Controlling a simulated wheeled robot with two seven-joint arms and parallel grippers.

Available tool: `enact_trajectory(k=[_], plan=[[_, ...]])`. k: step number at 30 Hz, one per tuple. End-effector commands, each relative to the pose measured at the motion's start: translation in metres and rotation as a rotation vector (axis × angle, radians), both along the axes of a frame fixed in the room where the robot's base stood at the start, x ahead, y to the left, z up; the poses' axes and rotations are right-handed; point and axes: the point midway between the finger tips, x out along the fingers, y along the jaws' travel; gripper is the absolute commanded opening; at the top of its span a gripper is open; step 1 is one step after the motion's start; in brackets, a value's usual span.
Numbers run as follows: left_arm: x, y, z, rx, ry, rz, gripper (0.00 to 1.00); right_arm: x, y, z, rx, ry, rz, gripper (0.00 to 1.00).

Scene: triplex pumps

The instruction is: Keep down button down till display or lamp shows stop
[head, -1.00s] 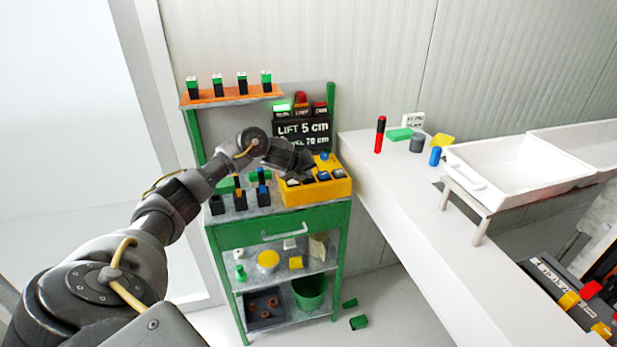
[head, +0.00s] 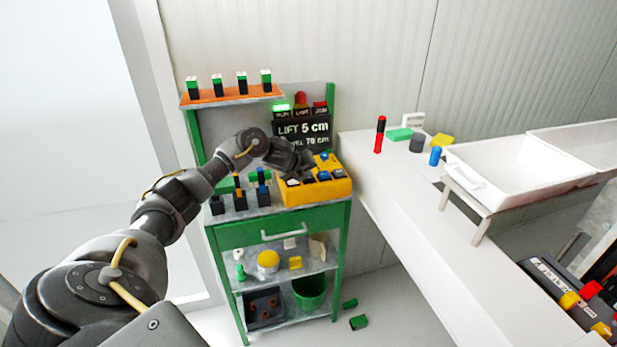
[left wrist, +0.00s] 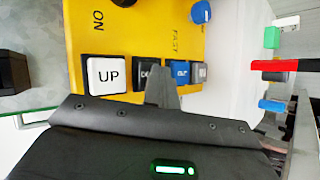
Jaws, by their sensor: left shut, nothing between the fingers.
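The yellow control box (head: 318,192) stands on the green cart and also fills the top of the left wrist view (left wrist: 130,30). There, a white UP button (left wrist: 108,74) shows clear of my gripper. A black button (left wrist: 147,75) beside it is partly hidden by my left gripper (left wrist: 161,88), so its label cannot be read. My left gripper (head: 300,170) is shut and empty, at the box's buttons; contact cannot be made out. The black display (head: 303,130) reads "LIFT 5 cm", with a partly hidden level line of 70 cm. Above it the green lamp (head: 281,107) is lit. My right gripper is not seen.
Blue (left wrist: 181,72) and grey buttons sit beside the black one. Several black-bodied switches stand left of the box and on the orange shelf (head: 232,96). A white table (head: 400,200) with small items and a white tray (head: 520,165) lies to the right.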

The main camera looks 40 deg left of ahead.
Motion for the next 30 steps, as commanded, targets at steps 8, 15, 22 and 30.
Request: enact_trajectory(k=[8,15,22,30], plan=[[0.0,0.0,-0.001,0.0,0.003,-0.001,0.0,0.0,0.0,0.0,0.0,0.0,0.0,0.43],[0.0,0.0,-0.001,0.0,0.003,-0.001,0.0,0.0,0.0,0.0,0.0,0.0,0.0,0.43],[0.0,0.0,0.003,0.001,0.002,0.0,0.0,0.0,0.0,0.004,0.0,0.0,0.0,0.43],[0.0,0.0,0.018,0.0,0.001,0.0,0.0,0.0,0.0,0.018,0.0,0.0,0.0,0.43]])
